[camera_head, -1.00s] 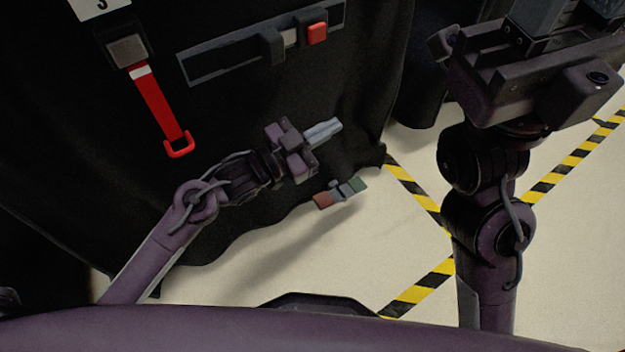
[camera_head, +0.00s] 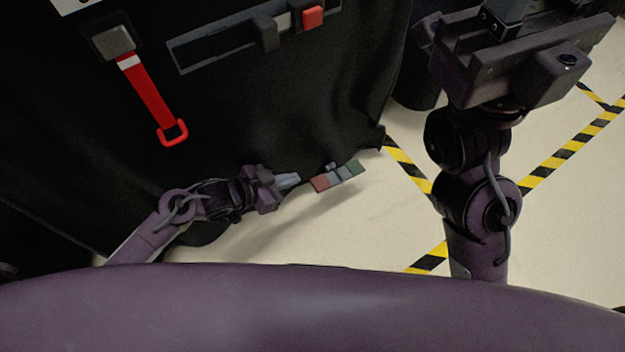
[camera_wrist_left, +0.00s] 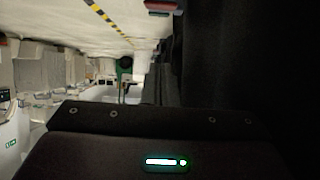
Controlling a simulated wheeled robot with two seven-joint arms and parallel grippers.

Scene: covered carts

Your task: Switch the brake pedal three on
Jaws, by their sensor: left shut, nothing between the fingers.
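The brake pedal (camera_head: 340,174) sits low by the floor at the hem of the black-covered cart. It has a red end on the left, a green end on the right and a grey part between; which way it is tipped is too small to tell. My left gripper (camera_head: 289,180) is shut and empty, just left of the red end, with a small apparent gap. In the left wrist view, a dark reddish piece that looks like part of the pedal (camera_wrist_left: 160,7) shows at the top edge. My right gripper (camera_head: 505,18) is raised at the top right, its fingertips cut off.
The cart's black cover (camera_head: 260,110) carries a red strap (camera_head: 150,95) with a loop and a slider panel (camera_head: 215,47) with a red button (camera_head: 313,17). A number label is cut off at the top. Pale floor (camera_head: 385,220) with yellow-black tape (camera_head: 410,170) lies open to the right.

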